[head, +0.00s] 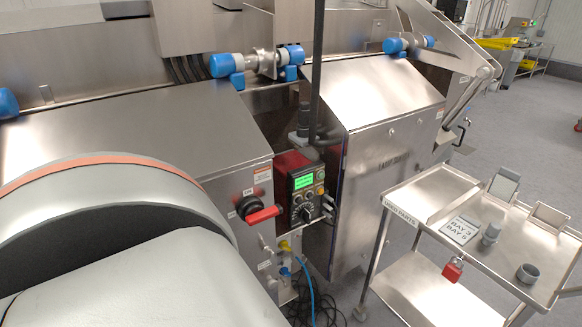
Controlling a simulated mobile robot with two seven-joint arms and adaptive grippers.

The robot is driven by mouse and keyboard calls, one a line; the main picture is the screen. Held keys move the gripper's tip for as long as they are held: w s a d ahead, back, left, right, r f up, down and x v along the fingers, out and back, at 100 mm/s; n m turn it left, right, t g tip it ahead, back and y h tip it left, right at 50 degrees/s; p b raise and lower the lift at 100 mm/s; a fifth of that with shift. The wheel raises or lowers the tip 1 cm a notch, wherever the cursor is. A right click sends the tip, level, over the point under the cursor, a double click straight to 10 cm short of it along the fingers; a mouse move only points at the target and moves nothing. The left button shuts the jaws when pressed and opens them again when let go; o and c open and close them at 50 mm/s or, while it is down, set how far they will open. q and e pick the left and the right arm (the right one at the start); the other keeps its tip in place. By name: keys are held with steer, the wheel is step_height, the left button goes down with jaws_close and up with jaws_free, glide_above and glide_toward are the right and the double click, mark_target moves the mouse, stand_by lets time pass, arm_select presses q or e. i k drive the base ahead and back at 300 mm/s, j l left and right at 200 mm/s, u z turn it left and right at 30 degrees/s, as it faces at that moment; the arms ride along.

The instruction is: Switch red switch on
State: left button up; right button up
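The red switch (264,214) is a red lever handle on a round black base, on the front of the steel machine housing (150,120) in the middle of the head view. Its handle lies about level and points right. A small label, apparently reading ON, sits above the base. A large grey arm link of mine with an orange band fills the lower left and ends left of the switch. Neither of my grippers is in view.
A control box (302,190) with a green screen and knobs is right of the switch. Hoses and cables (310,290) hang below. A steel cart (470,215) on the right carries a sign, small containers and a red padlock (453,270). Grey floor is open at upper right.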

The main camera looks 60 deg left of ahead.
mark_target(256, 213)
steer(key=j+u, duration=0.1)
steer(key=u, duration=1.8)
